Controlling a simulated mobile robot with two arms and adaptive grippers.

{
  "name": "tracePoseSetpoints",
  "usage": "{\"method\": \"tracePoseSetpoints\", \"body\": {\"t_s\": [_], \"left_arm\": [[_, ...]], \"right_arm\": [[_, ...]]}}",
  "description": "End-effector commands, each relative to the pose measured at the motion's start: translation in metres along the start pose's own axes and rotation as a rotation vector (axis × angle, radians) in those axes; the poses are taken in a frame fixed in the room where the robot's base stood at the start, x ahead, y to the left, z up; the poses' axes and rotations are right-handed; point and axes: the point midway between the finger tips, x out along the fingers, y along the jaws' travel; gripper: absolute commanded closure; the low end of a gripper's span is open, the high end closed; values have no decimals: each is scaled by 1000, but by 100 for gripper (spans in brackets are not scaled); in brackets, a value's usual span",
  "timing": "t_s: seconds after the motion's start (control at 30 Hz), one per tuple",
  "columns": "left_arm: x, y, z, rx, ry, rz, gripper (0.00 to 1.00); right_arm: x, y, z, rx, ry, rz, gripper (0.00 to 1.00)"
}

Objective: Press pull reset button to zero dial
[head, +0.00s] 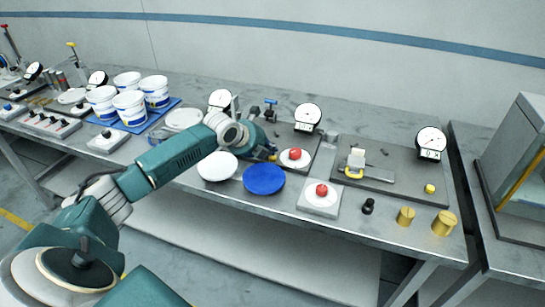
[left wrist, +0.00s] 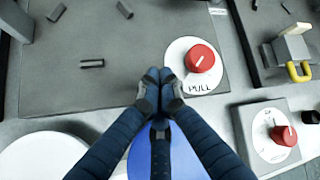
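A red knob (head: 295,154) sits on a white disc on a dark plate; in the left wrist view this red knob (left wrist: 200,58) has the word PULL printed below it. A round white dial (head: 308,115) stands at the back of the same plate; its reading is too small to tell. My left gripper (head: 272,154) is just left of the knob in the head view. In the left wrist view its fingertips (left wrist: 160,78) are together, empty, over the disc's left edge and apart from the knob in the picture. Its height above the disc is unclear. My right gripper is not in view.
A separate grey box with a second red knob (head: 321,189) stands in front. A blue disc (head: 264,179) and white disc (head: 217,166) lie near the front edge. A plate with a yellow-handled clamp (head: 355,165) is to the right. Brass weights (head: 444,223) stand at front right.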

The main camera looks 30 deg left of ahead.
Motion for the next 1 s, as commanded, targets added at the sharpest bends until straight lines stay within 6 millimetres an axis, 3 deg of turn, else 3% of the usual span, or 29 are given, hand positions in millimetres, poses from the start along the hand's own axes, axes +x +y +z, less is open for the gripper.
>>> {"method": "tracePoseSetpoints", "body": {"t_s": [1.0], "left_arm": [[6,5,-5,0,0,0,100]], "right_arm": [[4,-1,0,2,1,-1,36]]}}
